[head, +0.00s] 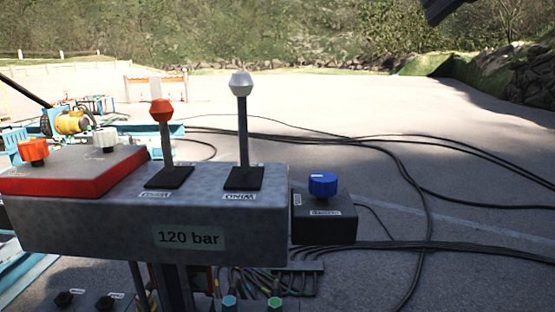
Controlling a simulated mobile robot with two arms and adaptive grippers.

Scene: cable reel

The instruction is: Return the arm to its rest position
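A grey control console (225,232) with a "120 bar" label stands in the front left. On it are an orange-knobbed lever (162,115) and a taller silver-knobbed lever (241,90), both roughly upright. A red box (70,172) with an orange knob and a white knob is at its left. A blue knob (322,184) sits on a dark box at its right. Neither gripper can be made out. A dark angular piece (440,10) enters at the top right edge; I cannot tell which part it is.
Black cables (415,175) run across the paved ground on the right and into the console's underside. Blue equipment with a yellow reel-like part (70,123) stands behind on the left. The pavement (330,105) beyond is open. Rocks and greenery border it.

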